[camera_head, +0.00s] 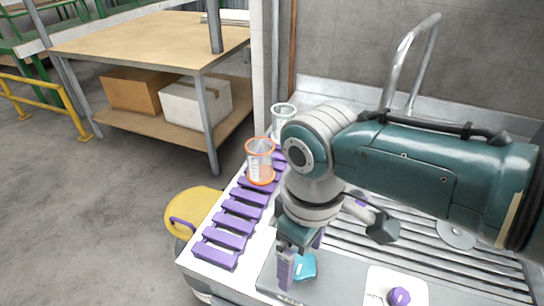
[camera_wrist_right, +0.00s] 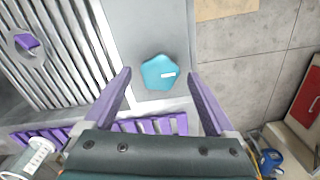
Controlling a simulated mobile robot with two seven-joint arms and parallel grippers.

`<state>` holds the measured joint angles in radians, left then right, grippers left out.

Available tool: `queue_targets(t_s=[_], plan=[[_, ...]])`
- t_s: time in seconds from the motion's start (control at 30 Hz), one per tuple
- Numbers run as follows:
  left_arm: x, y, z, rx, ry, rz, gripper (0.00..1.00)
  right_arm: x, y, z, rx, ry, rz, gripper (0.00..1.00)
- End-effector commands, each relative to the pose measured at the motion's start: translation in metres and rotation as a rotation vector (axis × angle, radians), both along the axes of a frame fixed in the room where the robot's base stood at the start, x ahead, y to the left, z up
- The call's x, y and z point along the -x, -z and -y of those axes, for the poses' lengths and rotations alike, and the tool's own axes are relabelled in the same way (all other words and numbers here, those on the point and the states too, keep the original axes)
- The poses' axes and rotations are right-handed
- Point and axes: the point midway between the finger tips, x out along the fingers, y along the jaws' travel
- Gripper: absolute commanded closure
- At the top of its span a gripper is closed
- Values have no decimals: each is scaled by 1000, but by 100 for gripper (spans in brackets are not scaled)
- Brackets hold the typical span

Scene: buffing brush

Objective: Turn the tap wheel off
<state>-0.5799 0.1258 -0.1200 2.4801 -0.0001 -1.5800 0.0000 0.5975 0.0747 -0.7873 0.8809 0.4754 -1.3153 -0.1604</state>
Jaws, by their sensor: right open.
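A teal, rounded five-sided piece (camera_wrist_right: 160,72) with a small white mark looks like the tap wheel. It sits on a grey panel (camera_wrist_right: 150,28). In the head view the teal piece (camera_head: 305,268) shows just beside my right gripper (camera_head: 301,262), partly hidden by it. My right gripper has purple fingers and is open and empty. In the right wrist view the teal piece appears between the open fingertips (camera_wrist_right: 159,73); I see no contact. A purple knob (camera_head: 400,296) on a white plate is at the bottom right of the head view. My left gripper is not in view.
A purple slatted rack (camera_head: 236,225) runs along the counter's left side. An orange-rimmed beaker (camera_head: 261,163) and a clear beaker (camera_head: 283,118) stand at its far end. A ribbed metal drainboard (camera_head: 440,262) lies right. A tall metal tube (camera_head: 402,65) rises behind. A yellow bin (camera_head: 190,212) stands left.

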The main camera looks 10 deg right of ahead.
Motion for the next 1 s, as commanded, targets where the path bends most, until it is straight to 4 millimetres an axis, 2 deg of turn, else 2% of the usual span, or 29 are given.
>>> queue_targets(t_s=[0.1, 0.3, 0.5, 0.63, 1.0], plan=[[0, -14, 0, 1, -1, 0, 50, 0, -23, 1, 0, 0, 1, 10], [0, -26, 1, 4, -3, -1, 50, -1, -63, 0, -1, 0, 3, 10], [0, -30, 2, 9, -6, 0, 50, 0, -89, 0, -1, 2, 2, 10], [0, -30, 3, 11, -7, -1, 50, 0, -94, 1, 0, 2, 0, 10], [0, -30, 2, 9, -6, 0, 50, 0, -94, 0, 0, 1, 0, 10]])
